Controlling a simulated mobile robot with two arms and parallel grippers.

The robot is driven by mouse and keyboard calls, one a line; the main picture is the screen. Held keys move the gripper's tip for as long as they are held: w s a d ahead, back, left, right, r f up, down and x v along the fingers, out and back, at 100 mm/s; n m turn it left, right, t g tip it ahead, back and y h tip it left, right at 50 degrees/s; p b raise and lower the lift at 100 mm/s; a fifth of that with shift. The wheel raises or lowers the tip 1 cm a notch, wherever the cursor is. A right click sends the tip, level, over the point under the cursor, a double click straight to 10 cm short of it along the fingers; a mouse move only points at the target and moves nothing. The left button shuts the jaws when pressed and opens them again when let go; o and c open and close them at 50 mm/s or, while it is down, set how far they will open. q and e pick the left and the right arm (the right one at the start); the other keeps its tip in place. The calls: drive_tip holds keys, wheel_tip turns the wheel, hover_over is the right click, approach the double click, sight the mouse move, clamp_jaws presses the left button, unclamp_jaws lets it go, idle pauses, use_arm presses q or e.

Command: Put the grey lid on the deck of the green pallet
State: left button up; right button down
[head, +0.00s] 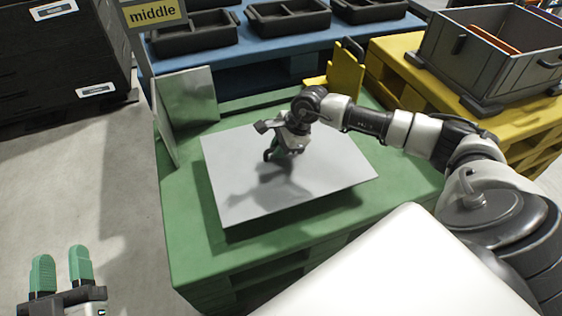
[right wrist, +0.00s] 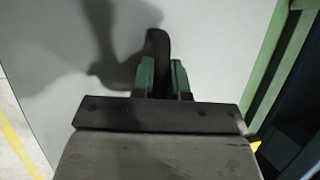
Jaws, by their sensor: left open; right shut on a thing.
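The grey lid (head: 235,195) is a flat light-grey plate over the deck of the green pallet (head: 190,235) in the head view. A dark shadow runs along its near edge; I cannot tell surely whether it touches the deck. My right gripper (head: 272,154) is above the lid's middle, shut on its dark upright handle. In the right wrist view the green fingers (right wrist: 161,78) are on both sides of the handle (right wrist: 157,45), and the lid (right wrist: 50,75) fills much of the picture. My left gripper (head: 62,267) is open and empty over the floor at lower left.
Upright panels (head: 188,98) stand at the green pallet's back left, near the "middle" sign (head: 152,14). A blue pallet (head: 255,50) with black trays (head: 290,20) is behind. A yellow pallet (head: 475,110) bears a grey crate (head: 490,55) at right.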

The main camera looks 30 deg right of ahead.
sight(280, 162)
drive_tip(key=shift+f, duration=0.75)
wheel_tip(280, 162, down, 4)
drive_tip(key=shift+r+b, duration=0.1)
drive_tip(key=shift+b, duration=0.65)
use_arm(q)
drive_tip(key=r+t, duration=0.1)
drive_tip(key=s+r+t+h, duration=0.1)
drive_tip(key=r+t, duration=0.1)
drive_tip(key=s+r+t, duration=0.1)
drive_tip(key=shift+s+d+r+t+h, duration=0.15)
drive_tip(key=shift+r+t+h, duration=0.1)
drive_tip(key=shift+t+h, duration=0.05)
drive_tip(key=shift+s, duration=0.1)
use_arm(e)
drive_tip(key=shift+f, duration=0.2)
drive_tip(key=c, duration=1.1)
unclamp_jaws()
use_arm(q)
drive_tip(key=shift+r, duration=0.1)
use_arm(e)
drive_tip(key=shift+r, duration=0.1)
